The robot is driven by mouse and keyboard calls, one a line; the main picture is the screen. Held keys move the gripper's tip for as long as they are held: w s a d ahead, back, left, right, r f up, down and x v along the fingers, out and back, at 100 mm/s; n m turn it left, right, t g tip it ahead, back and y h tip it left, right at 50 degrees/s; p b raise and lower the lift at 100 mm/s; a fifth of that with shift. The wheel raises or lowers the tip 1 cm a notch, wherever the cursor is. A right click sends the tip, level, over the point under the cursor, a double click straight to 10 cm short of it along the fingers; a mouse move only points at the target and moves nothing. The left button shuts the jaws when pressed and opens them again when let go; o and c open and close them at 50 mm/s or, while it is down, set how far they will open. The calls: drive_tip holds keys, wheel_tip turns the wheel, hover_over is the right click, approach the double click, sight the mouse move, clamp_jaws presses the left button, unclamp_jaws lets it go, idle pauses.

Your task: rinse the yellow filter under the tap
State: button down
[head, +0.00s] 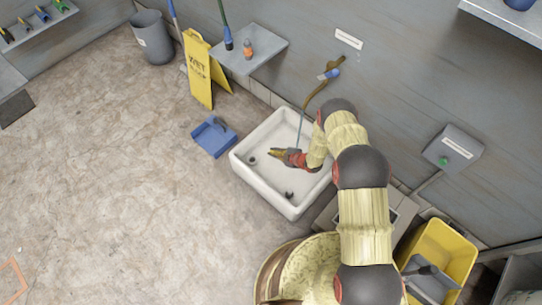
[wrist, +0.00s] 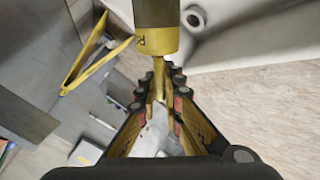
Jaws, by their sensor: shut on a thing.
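The yellow filter (wrist: 156,28) is a cylinder with dark lettering, seen at the top of the wrist view. My gripper (wrist: 161,88) is shut on its thin yellow stem. In the head view my gripper (head: 283,154) is over the white sink (head: 258,178); I cannot clearly tell the filter from the fingers there. The brown tap (head: 318,93) with a blue handle is on the wall above. A thin bluish stream (head: 300,130) runs down from it to my gripper. Whether it meets the filter cannot be told.
A blue dustpan (head: 212,137) lies on the floor left of the sink. A yellow wet-floor sign (head: 197,75) and a grey bin (head: 152,40) stand beyond. A yellow bucket (head: 452,243) stands at the right. Floor on the left is clear.

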drive_tip(key=w+d, duration=0.4)
drive_tip(key=shift+w+d, duration=0.15)
drive_tip(key=shift+d, duration=0.05)
idle(0.3)
idle(0.3)
